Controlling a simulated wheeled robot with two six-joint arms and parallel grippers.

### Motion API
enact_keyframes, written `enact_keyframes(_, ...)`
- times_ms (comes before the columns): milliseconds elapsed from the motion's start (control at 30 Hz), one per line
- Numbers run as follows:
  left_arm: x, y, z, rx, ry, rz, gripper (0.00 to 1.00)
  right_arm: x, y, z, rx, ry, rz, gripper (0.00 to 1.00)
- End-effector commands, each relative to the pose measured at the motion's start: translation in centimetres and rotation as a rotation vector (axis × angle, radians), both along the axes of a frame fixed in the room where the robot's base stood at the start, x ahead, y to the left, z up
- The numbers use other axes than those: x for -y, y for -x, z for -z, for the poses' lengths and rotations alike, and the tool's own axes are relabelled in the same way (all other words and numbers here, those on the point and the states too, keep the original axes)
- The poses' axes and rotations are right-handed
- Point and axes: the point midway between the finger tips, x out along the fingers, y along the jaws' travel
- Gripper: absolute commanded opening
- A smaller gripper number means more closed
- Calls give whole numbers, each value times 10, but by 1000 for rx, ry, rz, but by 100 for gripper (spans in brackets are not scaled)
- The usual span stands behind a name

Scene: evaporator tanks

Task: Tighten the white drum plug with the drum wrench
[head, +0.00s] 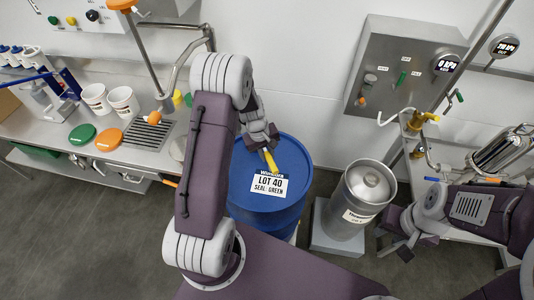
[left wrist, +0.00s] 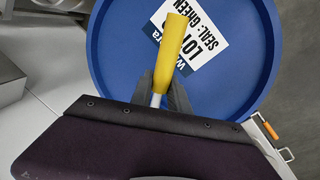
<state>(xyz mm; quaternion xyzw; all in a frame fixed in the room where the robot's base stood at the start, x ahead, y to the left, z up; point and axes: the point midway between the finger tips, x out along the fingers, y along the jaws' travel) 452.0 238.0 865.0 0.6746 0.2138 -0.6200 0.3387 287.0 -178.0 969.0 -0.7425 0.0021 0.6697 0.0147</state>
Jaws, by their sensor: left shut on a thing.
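The drum wrench (head: 270,160) shows a yellow handle, which also fills the middle of the left wrist view (left wrist: 171,42). My left gripper (head: 262,137) is shut on its metal shaft, over the back part of the blue drum (head: 262,212). The dark fingers also show in the left wrist view (left wrist: 170,98). The handle lies over the drum top, pointing toward the label. The white drum plug is not visible; my gripper and arm cover part of the drum top. My right gripper (head: 395,251) hangs at the right, away from the drum, its fingers apart and empty.
A steel canister (head: 358,200) stands on a grey base right of the drum. A counter (head: 60,145) at the left holds white tubs, a green lid and an orange lid. A control box (head: 405,68) hangs on the back wall. Grey floor is clear at lower left.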

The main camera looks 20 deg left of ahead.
Motion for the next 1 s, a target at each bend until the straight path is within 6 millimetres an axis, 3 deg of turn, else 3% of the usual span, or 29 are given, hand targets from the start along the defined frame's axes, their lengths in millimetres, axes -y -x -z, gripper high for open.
enact_keyframes(533,0,-1,1,1,0,0,0,0,0,0,0,0,0,35)
enact_keyframes(1000,0,-1,13,1,-1,0,0,0,0,10,0,0,0,35)
